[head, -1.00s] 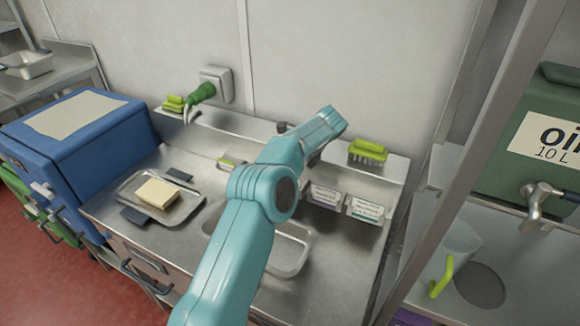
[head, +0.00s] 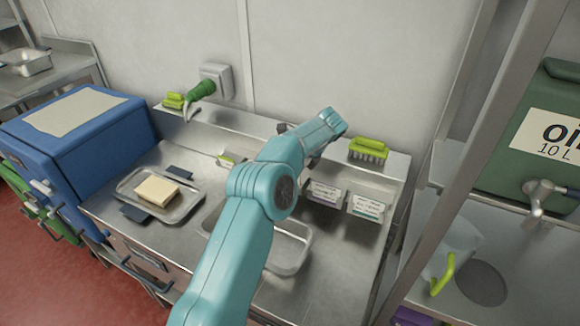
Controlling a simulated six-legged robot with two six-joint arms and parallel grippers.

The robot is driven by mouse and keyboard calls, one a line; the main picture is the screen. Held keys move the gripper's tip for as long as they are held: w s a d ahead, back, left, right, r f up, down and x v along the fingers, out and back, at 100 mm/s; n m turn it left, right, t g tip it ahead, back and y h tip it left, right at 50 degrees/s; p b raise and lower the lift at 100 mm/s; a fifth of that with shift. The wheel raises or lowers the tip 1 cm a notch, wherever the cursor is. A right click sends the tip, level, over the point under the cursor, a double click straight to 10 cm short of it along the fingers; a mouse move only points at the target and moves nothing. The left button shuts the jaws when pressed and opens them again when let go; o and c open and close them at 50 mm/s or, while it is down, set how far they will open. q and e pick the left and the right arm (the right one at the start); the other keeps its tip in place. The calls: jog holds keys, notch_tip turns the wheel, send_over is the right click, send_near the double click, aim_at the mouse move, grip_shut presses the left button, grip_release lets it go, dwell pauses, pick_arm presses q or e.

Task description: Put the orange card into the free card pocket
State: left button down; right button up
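I cannot make out an orange card in the head view. Two card pockets with white printed cards, one (head: 325,192) and another (head: 367,206), hang at the back right of the steel counter. A smaller holder with a yellow-green mark (head: 229,159) is left of my arm. My teal arm rises from the bottom, left of centre, and I take it for the left one. It covers the stretch between these holders, so a free pocket is not visible there. Its gripper is hidden behind the wrist, and whether it holds anything cannot be seen. My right gripper is out of view.
A steel tray (head: 193,203) with a butter block (head: 158,190) is on the counter left (head: 160,252). A sunken basin (head: 290,262) lies partly behind my arm. A green brush (head: 368,149) sits on the back ledge. A shelf post (head: 445,150) and oil container (head: 520,180) stand right.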

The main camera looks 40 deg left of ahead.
pick_arm(q)
jog(key=shift+f+p, duration=0.1)
jog(key=shift+p, duration=0.2)
jog(key=c, duration=0.8)
grip_release()
jog(key=p+v, duration=0.2)
jog(key=shift+d+r, duration=0.1)
jog(key=shift+r, duration=0.25)
jog(key=shift+w+d+r, duration=0.1)
jog(key=shift+d, duration=0.05)
jog(key=shift+v, duration=2)
